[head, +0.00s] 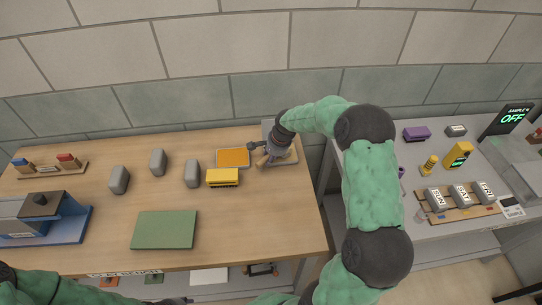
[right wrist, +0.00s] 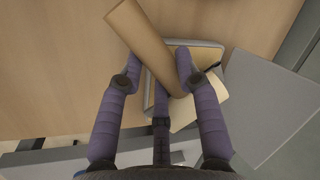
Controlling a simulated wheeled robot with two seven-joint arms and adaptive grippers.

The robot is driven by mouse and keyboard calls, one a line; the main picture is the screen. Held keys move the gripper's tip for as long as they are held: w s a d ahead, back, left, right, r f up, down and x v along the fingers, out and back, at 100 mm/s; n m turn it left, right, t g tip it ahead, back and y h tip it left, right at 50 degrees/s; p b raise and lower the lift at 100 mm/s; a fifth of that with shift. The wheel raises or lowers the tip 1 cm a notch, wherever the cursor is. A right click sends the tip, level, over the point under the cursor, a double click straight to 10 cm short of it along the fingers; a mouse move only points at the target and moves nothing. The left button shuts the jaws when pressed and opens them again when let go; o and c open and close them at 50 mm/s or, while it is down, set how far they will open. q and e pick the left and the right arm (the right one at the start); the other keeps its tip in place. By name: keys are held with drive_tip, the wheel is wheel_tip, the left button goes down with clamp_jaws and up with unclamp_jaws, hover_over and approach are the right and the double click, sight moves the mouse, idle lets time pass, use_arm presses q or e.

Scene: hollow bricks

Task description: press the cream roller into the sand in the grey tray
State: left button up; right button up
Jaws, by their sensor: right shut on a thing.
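The cream roller (right wrist: 143,42) is a plain tan cylinder, held slantwise between the fingers of my right gripper (right wrist: 160,68). In the head view the roller (head: 262,160) shows only as a small tan end under my right gripper (head: 268,155), which hides the rest. The grey tray (head: 268,129) with pale sand (head: 286,157) lies at the table's right end, under and behind the gripper. In the right wrist view the tray's rim (right wrist: 205,43) shows behind the roller. I cannot tell whether the roller touches the sand. My left gripper is out of view.
Several grey bricks (head: 157,162) and a green mat (head: 164,230) lie further left. A grey side table (head: 400,218) stands to the right, past a gap.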

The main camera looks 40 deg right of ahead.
drive_tip(key=shift+f, duration=0.4)
idle(1.2)
drive_tip(key=shift+r, duration=0.15)
drive_tip(key=shift+r+p, duration=2.15)
drive_tip(key=shift+r, duration=1.3)
drive_tip(key=shift+f, duration=0.1)
